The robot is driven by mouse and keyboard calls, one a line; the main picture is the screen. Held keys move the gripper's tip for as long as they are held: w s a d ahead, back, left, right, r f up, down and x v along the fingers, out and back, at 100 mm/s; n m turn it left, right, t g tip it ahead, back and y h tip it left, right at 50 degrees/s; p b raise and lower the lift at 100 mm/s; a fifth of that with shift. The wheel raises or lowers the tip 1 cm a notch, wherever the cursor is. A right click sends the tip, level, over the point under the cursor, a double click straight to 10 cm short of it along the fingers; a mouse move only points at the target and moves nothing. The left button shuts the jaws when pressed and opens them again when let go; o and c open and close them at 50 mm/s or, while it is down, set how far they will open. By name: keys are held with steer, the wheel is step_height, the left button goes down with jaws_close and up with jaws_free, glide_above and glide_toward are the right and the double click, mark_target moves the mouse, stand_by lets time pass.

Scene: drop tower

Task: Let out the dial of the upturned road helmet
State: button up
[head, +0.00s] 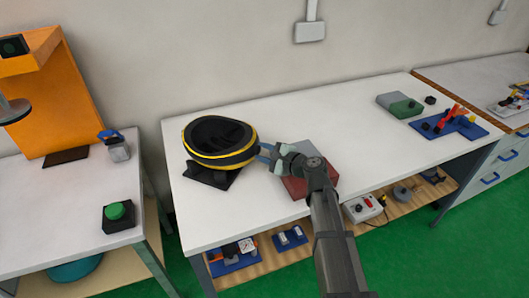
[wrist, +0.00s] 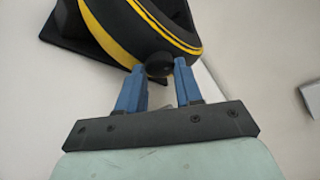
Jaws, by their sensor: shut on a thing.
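The upturned road helmet (head: 222,158), black with a yellow band around its rim, rests open side up on a black stand (head: 210,177) on the white bench. In the wrist view its curved black and yellow side (wrist: 150,28) fills the top. The dial (wrist: 159,66) is a small dark round knob at the helmet's edge. My gripper (head: 266,154) reaches the helmet's right side. In the wrist view its two blue fingers (wrist: 160,78) are shut on the dial, one on each side.
A red and grey box (head: 296,186) sits on the bench under my arm. A grey-green box (head: 400,105) and a blue tray (head: 448,128) stand at the far right. A green button (head: 116,212) is on the left table.

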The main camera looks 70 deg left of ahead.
stand_by(0.3)
steer(key=o, duration=1.1)
steer(key=shift+c, duration=0.2)
steer(key=shift+d, duration=0.1)
steer(key=v, duration=1.3)
steer(key=shift+d, duration=0.15)
steer(key=shift+w+d, duration=0.15)
steer(key=shift+w, duration=0.1)
